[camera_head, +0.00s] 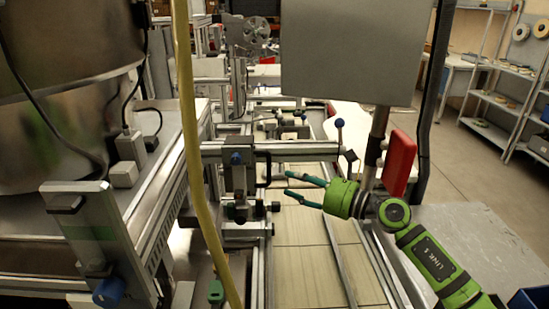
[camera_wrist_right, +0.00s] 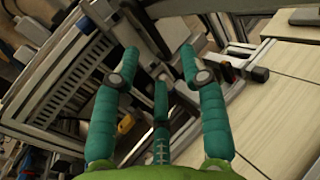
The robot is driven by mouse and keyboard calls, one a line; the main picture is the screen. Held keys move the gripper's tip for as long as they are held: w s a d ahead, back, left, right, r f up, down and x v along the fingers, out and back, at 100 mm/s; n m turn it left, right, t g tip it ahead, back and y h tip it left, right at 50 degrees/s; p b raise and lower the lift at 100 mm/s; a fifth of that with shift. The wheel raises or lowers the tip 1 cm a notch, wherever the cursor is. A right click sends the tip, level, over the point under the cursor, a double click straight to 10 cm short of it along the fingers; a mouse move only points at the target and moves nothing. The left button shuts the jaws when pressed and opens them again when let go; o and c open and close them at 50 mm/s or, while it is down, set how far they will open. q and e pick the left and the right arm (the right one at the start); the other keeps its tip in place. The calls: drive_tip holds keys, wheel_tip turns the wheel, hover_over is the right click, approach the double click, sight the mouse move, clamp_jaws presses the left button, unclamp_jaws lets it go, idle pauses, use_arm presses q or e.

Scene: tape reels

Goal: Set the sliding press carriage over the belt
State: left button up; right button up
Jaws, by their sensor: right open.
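The press carriage (camera_head: 235,172) is a dark metal block with a blue knob, on a horizontal bar (camera_head: 300,149) at the left side of the belt. A black handle (camera_head: 266,168) stands on its right side. The pale belt (camera_head: 300,262) runs away from me between metal rails. My right gripper (camera_head: 289,184) is open and empty above the belt, its teal fingers pointing left, a short gap right of the carriage. In the right wrist view the open fingers (camera_wrist_right: 159,60) are spread in front of metal bars, with the belt (camera_wrist_right: 280,115) at right. My left gripper is out of sight.
A yellow hose (camera_head: 190,130) hangs in front at left. A grey panel (camera_head: 350,50) on a post and a red box (camera_head: 399,163) stand near my right arm. A large metal drum (camera_head: 70,70) fills the upper left. The near belt is clear.

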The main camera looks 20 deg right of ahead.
sight(270, 172)
drive_tip(key=p+x, duration=0.1)
drive_tip(key=x, duration=0.1)
drive_tip(key=p+x, duration=0.1)
drive_tip(key=x, duration=0.1)
drive_tip(key=r+p+x, duration=0.1)
drive_tip(key=shift+w+a, duration=0.1)
drive_tip(key=shift+a, duration=0.45)
drive_tip(key=shift+w+a+f, duration=0.15)
drive_tip(key=shift+w+a, duration=0.05)
drive_tip(key=shift+w, duration=0.1)
drive_tip(key=shift+w+a, duration=0.1)
clamp_jaws()
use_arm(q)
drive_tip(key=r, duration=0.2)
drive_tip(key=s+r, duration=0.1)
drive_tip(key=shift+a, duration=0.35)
use_arm(e)
drive_tip(key=shift+f, duration=0.1)
